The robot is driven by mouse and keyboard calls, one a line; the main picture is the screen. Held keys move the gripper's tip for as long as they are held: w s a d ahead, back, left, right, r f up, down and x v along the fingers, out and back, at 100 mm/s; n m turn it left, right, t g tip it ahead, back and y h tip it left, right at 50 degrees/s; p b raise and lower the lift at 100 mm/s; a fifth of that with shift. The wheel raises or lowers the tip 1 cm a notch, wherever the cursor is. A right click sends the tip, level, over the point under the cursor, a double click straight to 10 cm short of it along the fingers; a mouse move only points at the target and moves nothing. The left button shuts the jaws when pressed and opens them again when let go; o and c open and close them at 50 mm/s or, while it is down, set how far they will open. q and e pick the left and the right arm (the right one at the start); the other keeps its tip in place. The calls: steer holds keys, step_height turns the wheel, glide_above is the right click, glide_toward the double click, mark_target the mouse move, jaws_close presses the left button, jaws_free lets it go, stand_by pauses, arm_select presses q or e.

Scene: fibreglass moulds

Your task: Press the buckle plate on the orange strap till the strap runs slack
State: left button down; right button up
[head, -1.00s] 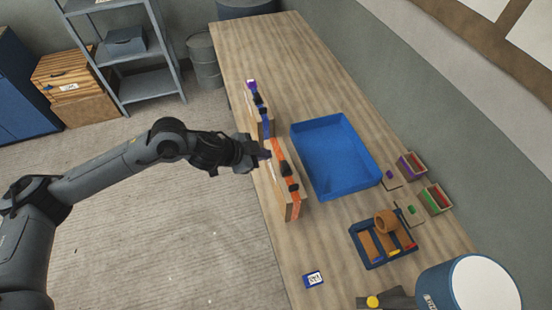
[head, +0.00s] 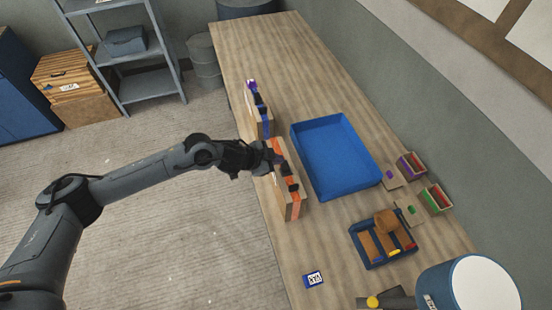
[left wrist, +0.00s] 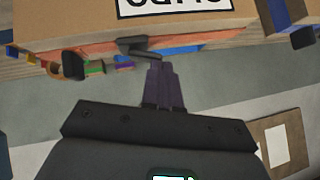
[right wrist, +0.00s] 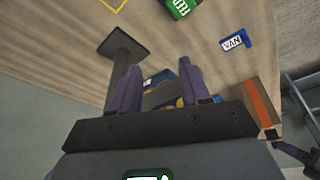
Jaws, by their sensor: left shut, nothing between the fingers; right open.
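A wooden mould (head: 296,208) stands near the table's left edge, with an orange strap (head: 279,150) and black buckle parts (head: 292,187) along its top. My left gripper (head: 273,157) is at the far half of this strap, fingers shut and empty. In the left wrist view the shut fingertips (left wrist: 160,68) lie just below a black buckle plate (left wrist: 140,46) by the orange strap (left wrist: 97,49); I cannot tell whether they touch. My right gripper (right wrist: 160,80) is open and empty above the table; the orange strap (right wrist: 262,105) shows at its right.
A second mould with a purple-blue strap (head: 258,105) stands just beyond. A blue tray (head: 352,185) lies to the right, with a blue sorting box (head: 372,262) nearer. A blue label tag (head: 314,279) lies near the front. Open floor (head: 190,235) lies left of the table.

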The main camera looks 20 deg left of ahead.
arm_select(q)
steer(key=shift+w+a+f+p, duration=0.1)
steer(key=shift+w+f+p, duration=0.05)
steer(key=shift+p, duration=0.55)
steer(key=shift+w+f+g, duration=0.1)
steer(key=shift+f+g, duration=0.2)
steer(key=shift+g, duration=0.1)
steer(key=shift+a, duration=0.1)
steer(key=shift+s+d+r+h+p, duration=0.2)
steer(key=shift+r+h+p, duration=0.1)
steer(key=shift+p, duration=0.1)
steer(key=shift+s+d+r+p, duration=0.1)
steer(key=shift+s+d+p, duration=0.25)
steer(key=shift+p, duration=0.1)
